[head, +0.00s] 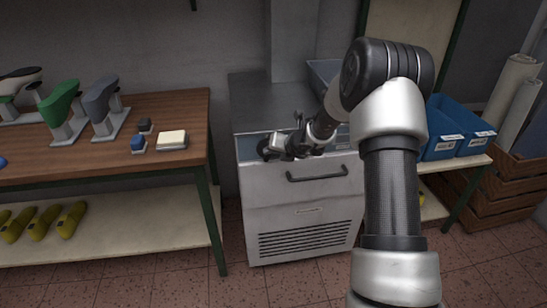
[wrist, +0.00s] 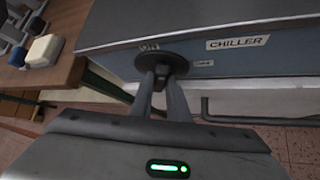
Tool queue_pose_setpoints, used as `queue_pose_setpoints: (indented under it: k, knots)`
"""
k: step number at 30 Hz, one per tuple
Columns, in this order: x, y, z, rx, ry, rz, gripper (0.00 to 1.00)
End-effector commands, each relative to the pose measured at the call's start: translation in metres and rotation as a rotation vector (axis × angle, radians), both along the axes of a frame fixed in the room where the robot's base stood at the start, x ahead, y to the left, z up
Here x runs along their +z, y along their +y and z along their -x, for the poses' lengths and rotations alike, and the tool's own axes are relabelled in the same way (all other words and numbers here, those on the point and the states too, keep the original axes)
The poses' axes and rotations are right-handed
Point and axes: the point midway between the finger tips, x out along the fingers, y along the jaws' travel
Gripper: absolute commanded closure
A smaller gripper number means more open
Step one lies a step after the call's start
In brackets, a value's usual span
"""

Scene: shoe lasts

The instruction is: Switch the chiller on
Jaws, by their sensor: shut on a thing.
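The chiller (head: 268,215) is a grey metal cabinet with a vent grille, standing right of the wooden bench. On its blue-grey top strip, the wrist view shows a CHILLER label (wrist: 238,42) and a dark round knob (wrist: 168,62). An ON mark (wrist: 149,47) shows just above the knob's left part. My gripper (wrist: 161,80) is shut on the knob, its two fingers close together against the knob's face. In the head view my gripper (head: 276,150) is at the left end of the strip. The fingers hide part of the knob, and I cannot tell which way it is turned.
A bar handle (head: 318,177) sticks out on the chiller front, below and right of my gripper. The bench (head: 180,110) on the left carries shoe lasts (head: 62,108) and small blocks (head: 172,140). Blue bins (head: 440,135) stand on the right, near a wooden crate (head: 510,190).

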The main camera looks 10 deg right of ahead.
Motion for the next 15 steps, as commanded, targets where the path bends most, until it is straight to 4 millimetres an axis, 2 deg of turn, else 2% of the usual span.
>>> queue_pose_setpoints:
  k: [6,15]
  knots:
    - [-0.0038,0.0046,-0.0004,0.003,-0.005,0.189,1.0]
    - [-0.0011,0.0062,-0.0004,0.001,-0.003,0.373,1.0]
